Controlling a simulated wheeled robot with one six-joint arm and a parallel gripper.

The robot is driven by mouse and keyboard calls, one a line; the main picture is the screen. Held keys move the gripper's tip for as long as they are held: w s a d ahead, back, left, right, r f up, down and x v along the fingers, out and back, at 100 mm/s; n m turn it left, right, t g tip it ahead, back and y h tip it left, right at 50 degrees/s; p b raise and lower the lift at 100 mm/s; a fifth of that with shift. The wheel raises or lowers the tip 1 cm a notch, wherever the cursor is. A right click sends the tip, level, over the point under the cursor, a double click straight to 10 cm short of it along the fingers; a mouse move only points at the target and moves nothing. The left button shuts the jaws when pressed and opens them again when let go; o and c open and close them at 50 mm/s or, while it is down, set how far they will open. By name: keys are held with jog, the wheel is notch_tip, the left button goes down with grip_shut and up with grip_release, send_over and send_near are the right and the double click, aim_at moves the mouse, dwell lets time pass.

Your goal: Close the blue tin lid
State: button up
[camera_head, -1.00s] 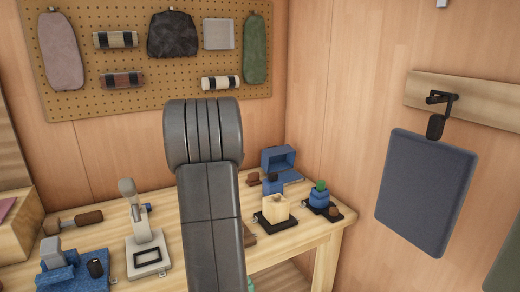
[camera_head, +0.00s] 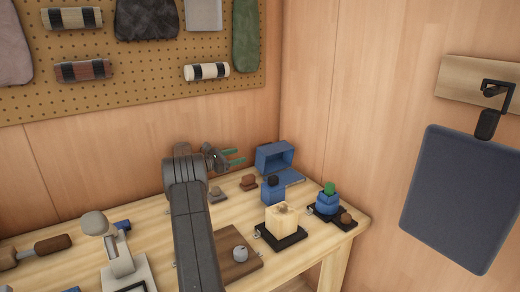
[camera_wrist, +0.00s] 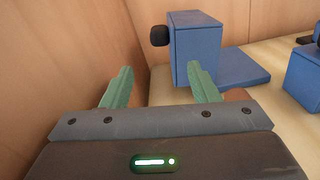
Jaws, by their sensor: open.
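The blue tin stands at the back of the bench near the corner. Its lid (camera_head: 272,158) is upright and open, with its hollow side facing right over a flat blue base (camera_head: 288,178). In the wrist view the lid (camera_wrist: 194,50) shows a black knob (camera_wrist: 159,36) on its left outer face, and the base (camera_wrist: 238,68) lies flat to the right. My gripper (camera_head: 234,157) is open and empty, left of the lid. In the wrist view my gripper (camera_wrist: 160,84) has its right fingertip overlapping the lid's lower part; I cannot tell whether they touch.
A brown block (camera_head: 249,183) sits in front of the tin. A blue block with a black knob (camera_head: 272,190), a pale wooden block (camera_head: 282,218) and a blue piece with a green top (camera_head: 327,202) stand nearby. The wooden wall is close behind.

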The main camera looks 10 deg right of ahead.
jog(key=p+x, duration=0.1)
jog(key=x, duration=1.2)
jog(key=shift+s, duration=0.1)
jog(key=shift+c, duration=0.2)
grip_shut()
